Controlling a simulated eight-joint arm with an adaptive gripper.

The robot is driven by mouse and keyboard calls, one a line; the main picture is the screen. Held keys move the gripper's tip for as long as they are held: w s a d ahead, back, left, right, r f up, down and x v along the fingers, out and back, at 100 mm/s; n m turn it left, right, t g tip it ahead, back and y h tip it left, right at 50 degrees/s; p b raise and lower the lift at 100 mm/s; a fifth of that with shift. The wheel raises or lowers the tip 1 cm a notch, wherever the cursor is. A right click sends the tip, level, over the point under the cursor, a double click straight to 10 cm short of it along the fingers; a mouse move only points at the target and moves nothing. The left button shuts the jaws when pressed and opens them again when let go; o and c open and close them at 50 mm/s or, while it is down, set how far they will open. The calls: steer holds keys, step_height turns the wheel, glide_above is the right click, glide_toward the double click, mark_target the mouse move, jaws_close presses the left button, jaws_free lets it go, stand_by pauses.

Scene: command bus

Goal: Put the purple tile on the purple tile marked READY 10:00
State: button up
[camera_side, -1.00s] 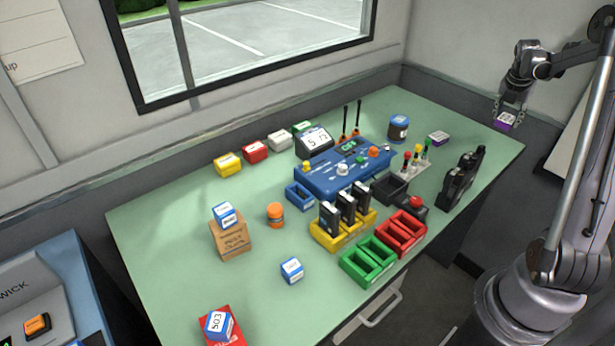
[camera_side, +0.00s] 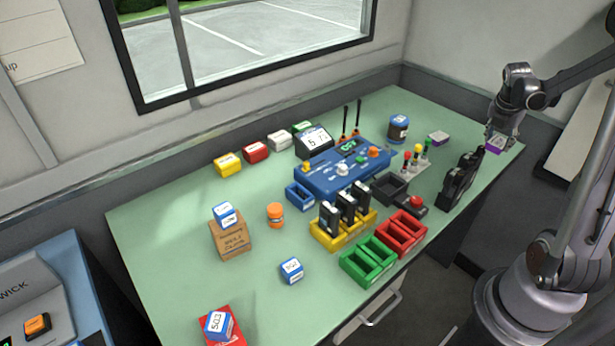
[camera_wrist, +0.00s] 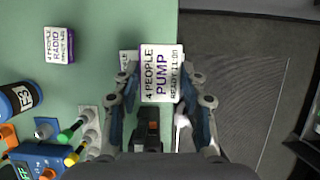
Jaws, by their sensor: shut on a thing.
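My gripper (camera_wrist: 162,100) is shut on a purple tile (camera_wrist: 161,74) with a white top. The top reads "4 PEOPLE PUMP" and a READY line that looks like 11:00 or similar. In the side view my gripper (camera_side: 503,136) holds this tile (camera_side: 494,149) near the table's right corner. Another purple tile (camera_side: 438,138) lies flat on the table to the left of my gripper, apart from it. In the wrist view this tile (camera_wrist: 60,43) reads "4 PEOPLE RADIO"; its READY time is too small to read surely. A pale lettered sliver (camera_wrist: 125,62) shows beside the held tile, mostly hidden.
A dark blue jar (camera_side: 399,128) stands left of the lying tile. Colored-knob levers (camera_side: 415,160) and black handsets (camera_side: 461,180) stand in front. A blue console (camera_side: 345,168) is further left. The table (camera_side: 465,122) is bare around the lying tile.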

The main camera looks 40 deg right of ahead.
steer(key=w+f, duration=0.2)
steer(key=w, duration=0.1)
steer(key=w+f, duration=0.1)
steer(key=shift+w+a, duration=0.2)
steer(key=shift+w, duration=0.2)
steer(key=shift+f, duration=2)
steer(key=shift+f, duration=0.2)
steer(key=o, duration=1.3)
steer(key=shift+r, duration=0.1)
